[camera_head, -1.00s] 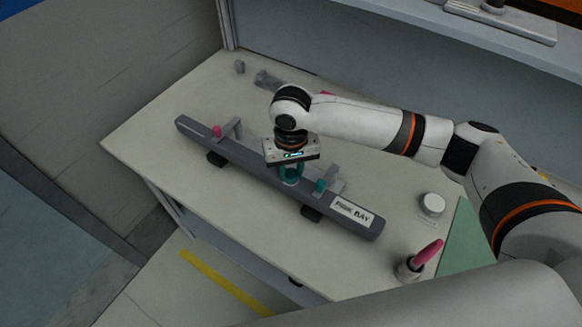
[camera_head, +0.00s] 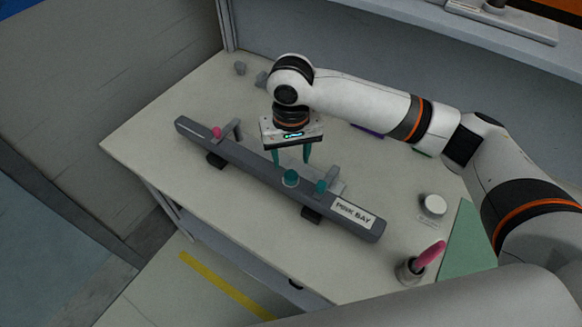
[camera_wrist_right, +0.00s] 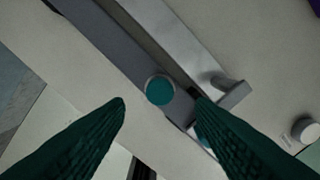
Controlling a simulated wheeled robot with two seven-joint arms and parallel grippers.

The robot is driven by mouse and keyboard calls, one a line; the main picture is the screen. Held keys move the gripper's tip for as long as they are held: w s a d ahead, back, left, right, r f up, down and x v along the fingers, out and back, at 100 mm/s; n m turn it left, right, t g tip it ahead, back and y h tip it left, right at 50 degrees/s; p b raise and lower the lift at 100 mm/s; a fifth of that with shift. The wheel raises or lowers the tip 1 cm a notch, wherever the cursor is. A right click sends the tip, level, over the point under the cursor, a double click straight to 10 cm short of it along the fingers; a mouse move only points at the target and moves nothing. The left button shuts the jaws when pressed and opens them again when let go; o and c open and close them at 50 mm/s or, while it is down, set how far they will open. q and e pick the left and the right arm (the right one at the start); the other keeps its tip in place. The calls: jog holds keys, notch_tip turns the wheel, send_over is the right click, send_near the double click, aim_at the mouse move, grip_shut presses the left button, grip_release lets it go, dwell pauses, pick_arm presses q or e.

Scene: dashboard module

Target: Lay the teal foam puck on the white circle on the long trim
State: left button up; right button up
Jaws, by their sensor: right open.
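The teal foam puck (camera_head: 291,178) lies flat on the top of the long grey trim (camera_head: 250,160), near its middle. In the right wrist view the puck (camera_wrist_right: 160,90) shows as a teal disc with a thin pale edge around it; the white circle is otherwise hidden under it. My right gripper (camera_head: 292,161) is open and empty above the puck, its two teal fingers apart and clear of it. In the right wrist view the fingers stand either side of the puck. My left gripper is out of view.
The trim rests on black supports and carries a "PINK BAY" label (camera_head: 354,214), grey brackets, a pink piece (camera_head: 217,132) and another teal piece (camera_head: 321,187). A white round container (camera_head: 433,206), a cup with a pink-topped item (camera_head: 428,255) and a green mat (camera_head: 468,240) stand right.

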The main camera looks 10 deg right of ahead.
aim_at(291, 175)
notch_tip(291, 175, up, 6)
jog(key=shift+r, duration=0.15)
dwell(0.6)
